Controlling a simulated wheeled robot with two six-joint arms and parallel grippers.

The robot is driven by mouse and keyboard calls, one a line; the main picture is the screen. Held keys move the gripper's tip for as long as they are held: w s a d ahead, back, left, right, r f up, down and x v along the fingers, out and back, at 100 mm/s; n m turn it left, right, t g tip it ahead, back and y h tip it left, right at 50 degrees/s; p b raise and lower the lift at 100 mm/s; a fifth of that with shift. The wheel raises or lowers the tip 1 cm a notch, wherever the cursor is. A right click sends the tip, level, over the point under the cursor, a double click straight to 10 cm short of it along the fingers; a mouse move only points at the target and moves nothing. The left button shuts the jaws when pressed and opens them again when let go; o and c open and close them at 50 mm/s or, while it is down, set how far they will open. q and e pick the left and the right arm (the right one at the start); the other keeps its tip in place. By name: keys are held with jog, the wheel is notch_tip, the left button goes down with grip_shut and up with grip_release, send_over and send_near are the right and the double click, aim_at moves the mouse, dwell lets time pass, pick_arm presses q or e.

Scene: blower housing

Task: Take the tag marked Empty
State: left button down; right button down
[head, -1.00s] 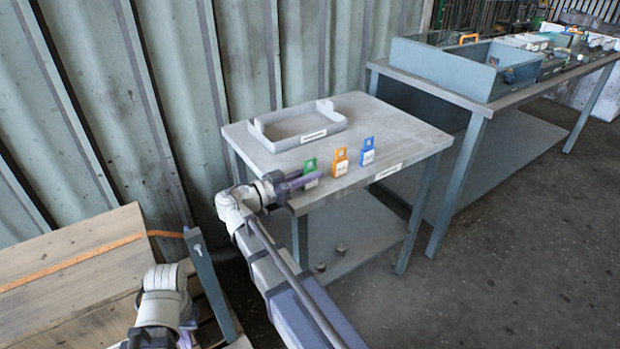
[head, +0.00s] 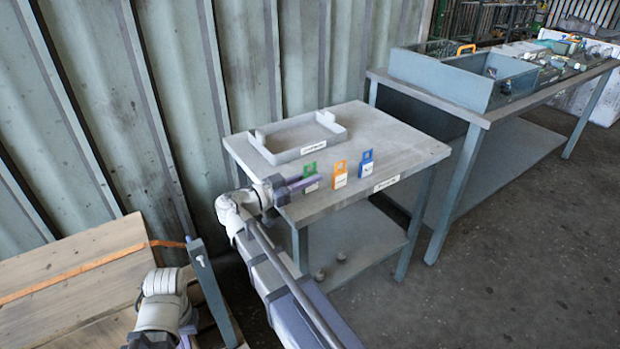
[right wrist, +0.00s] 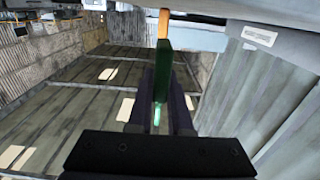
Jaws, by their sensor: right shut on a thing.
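Three tags stand in a row near the front edge of the small grey table (head: 395,150): a green one (head: 309,170), an orange one (head: 340,175) and a blue one (head: 366,164). Each has a looped top and a pale label; the lettering is too small to read. My right gripper (head: 307,184) reaches in from the left at the table's edge and is shut on the green tag. In the right wrist view the green tag (right wrist: 161,78) is between the two fingers, with the orange tag (right wrist: 164,24) beyond it. Of my left arm only links show.
A shallow grey tray (head: 299,149) with a label lies at the back left of the table. A longer bench (head: 480,115) with a blue-grey bin (head: 440,80) stands to the right. Wooden crates (head: 70,270) are at the lower left. The table's right part is clear.

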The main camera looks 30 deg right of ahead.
notch_tip(320, 180, up, 7)
jog(key=p, duration=0.6)
jog(key=shift+r, duration=0.1)
